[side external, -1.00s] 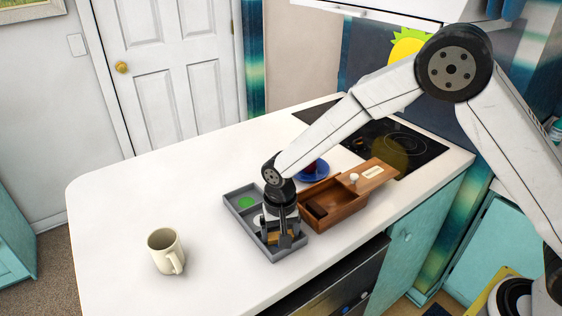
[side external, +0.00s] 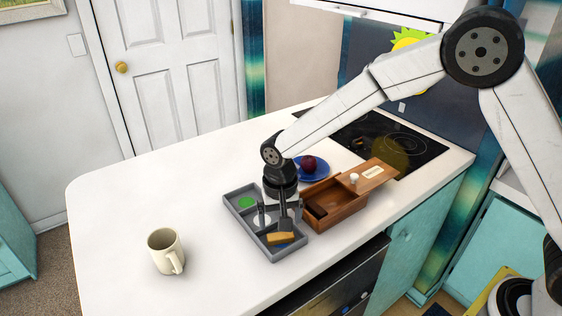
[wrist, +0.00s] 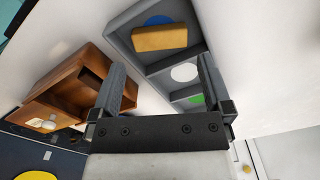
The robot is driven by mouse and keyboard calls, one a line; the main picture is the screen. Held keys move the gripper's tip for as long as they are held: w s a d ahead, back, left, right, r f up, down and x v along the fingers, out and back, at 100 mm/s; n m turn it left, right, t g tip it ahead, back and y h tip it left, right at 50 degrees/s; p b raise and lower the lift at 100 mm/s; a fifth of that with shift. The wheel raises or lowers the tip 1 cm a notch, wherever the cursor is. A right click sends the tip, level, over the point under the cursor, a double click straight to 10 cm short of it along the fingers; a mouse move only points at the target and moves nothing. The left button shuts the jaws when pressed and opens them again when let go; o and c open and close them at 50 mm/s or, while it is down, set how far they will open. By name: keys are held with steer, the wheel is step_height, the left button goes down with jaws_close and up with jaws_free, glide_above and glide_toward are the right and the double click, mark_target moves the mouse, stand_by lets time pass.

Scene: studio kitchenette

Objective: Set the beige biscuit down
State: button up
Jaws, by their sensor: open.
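The beige biscuit (side external: 281,238) lies in the near compartment of the grey tray (side external: 262,250). In the wrist view the biscuit (wrist: 159,38) lies partly over a blue disc (wrist: 159,19) on the floor of that compartment. My gripper (side external: 280,214) is open and empty above the tray, apart from the biscuit. In the wrist view its two fingers (wrist: 163,70) stand wide apart, with the biscuit beyond their tips. A white disc (wrist: 184,72) marks the middle compartment and a green disc (wrist: 196,99) the far one.
A wooden box (side external: 347,209) with its lid slid partly open stands close to the tray's right. Behind it is a blue plate (side external: 325,176) with a dark red round fruit (side external: 309,163). A cream mug (side external: 163,250) stands at the left. The counter between mug and tray is clear.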

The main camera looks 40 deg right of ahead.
mark_target(281, 235)
step_height(281, 235, up, 8)
steer(key=shift+f, duration=0.25)
steer(key=shift+d, duration=0.1)
stand_by(0.5)
steer(key=s+d+f+n+t, duration=0.2)
steer(key=s+d+f+n, duration=0.1)
steer(key=s+d, duration=1.3)
steer(key=shift+d+f+n+t, duration=0.15)
steer(key=shift+d+n+t, duration=0.2)
steer(key=shift+n, duration=0.45)
